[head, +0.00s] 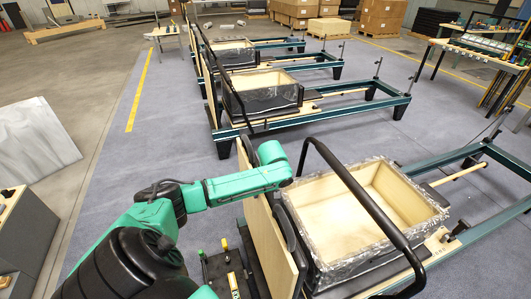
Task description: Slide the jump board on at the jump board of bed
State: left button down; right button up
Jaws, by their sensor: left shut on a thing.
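The jump board (264,236) is a pale wooden panel with a dark pad on its right face. It stands roughly upright at the near end of the closest bed (452,159), which has a teal frame. My left arm reaches in from the lower left, and its gripper (284,179) is at the board's upper edge, shut on it. The fingers are mostly hidden by my wrist. I cannot tell how far the board's lower edge sits in the bed frame. My right gripper is not in view.
A black curved bar (352,187) arches just right of the board. Behind it is a plastic-wrapped wooden box (420,199). A dark stand with coloured knobs (226,277) is close left of the board. More beds (262,92) stand behind.

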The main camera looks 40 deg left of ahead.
pick_arm(q)
jog(key=shift+w+r, duration=0.1)
jog(key=shift+r, duration=0.1)
jog(key=shift+p, duration=0.5)
dwell(0.6)
jog(key=d+b+x, duration=0.1)
jog(key=b+x, duration=0.2)
jog(key=x, duration=0.4)
jog(key=shift+s+d, duration=0.2)
jog(key=shift+s, duration=0.2)
dwell(2.7)
grip_release()
jog(key=shift+f, duration=0.1)
jog(key=b+v, duration=0.1)
jog(key=v, duration=1.3)
jog(key=shift+s+d+r+b, duration=0.3)
jog(key=shift+b, duration=0.05)
